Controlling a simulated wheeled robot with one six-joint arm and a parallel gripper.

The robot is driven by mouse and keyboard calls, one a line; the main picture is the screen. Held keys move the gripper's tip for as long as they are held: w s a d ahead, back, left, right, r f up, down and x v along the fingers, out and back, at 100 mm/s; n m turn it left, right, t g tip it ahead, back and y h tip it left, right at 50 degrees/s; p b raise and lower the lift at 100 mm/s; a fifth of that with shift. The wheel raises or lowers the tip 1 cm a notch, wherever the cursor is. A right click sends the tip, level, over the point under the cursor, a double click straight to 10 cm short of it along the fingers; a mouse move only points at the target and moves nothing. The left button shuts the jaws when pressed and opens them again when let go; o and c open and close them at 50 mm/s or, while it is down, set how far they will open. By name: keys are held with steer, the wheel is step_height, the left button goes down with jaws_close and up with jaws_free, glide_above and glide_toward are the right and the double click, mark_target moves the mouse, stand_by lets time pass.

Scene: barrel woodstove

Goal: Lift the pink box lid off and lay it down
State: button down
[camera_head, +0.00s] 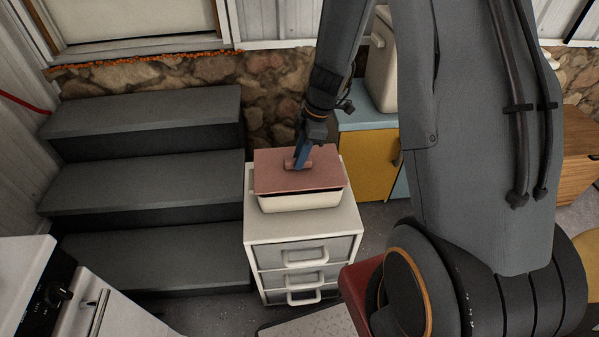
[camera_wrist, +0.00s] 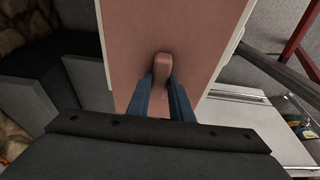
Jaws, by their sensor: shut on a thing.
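The pink box lid (camera_head: 275,178) is a flat, rectangular plate with a raised handle in its middle. It sits at the top of a cream box (camera_head: 300,202), slightly shifted to the left and askew on it. My gripper (camera_head: 300,163) comes down from above and is shut on the lid's handle. In the wrist view my gripper's two blue fingers (camera_wrist: 162,85) stand on either side of the pink handle (camera_wrist: 162,59), and the lid (camera_wrist: 200,28) fills the upper middle. I cannot tell whether the lid touches the box rim everywhere.
The box stands on a white drawer cabinet (camera_head: 296,236) with free top space in front. Dark grey steps (camera_head: 150,185) rise on the left. A yellow and blue cupboard (camera_head: 367,162) stands behind on the right. A white stove (camera_head: 80,300) is at the lower left.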

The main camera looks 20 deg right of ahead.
steer(key=shift+r, duration=0.15)
steer(key=shift+r+p, duration=1.3)
steer(key=shift+r, duration=1.1)
